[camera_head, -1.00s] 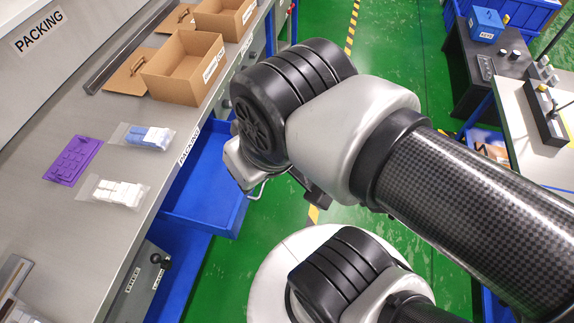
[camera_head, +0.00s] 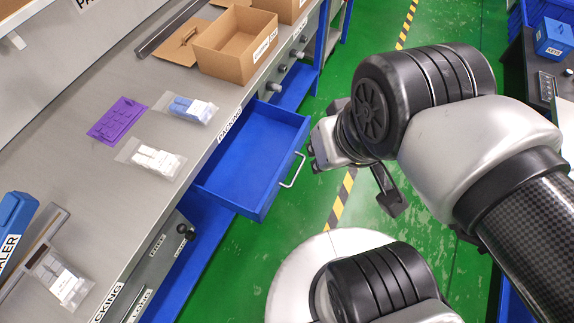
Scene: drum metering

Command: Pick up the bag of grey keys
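Three clear bags of keys lie on the grey packing bench. One bag of pale, whitish-grey keys (camera_head: 157,160) lies near the bench's front edge, beside the purple mat. Another bag of pale keys (camera_head: 62,278) lies at the lower left by the sealer. I cannot tell for sure which of these two is the grey one. A bag of blue keys (camera_head: 188,108) lies just behind the first. The end of my arm, with my gripper (camera_head: 318,150), is over the floor right of the open blue drawer, apart from all bags. Its fingers are mostly hidden, so opening and contents are unclear.
The blue drawer (camera_head: 240,165) stands open below the bench edge. A purple mat (camera_head: 116,119) and an open cardboard box (camera_head: 228,58) are on the bench. A blue sealer (camera_head: 14,225) is at the left edge. Bare bench lies between mat and sealer.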

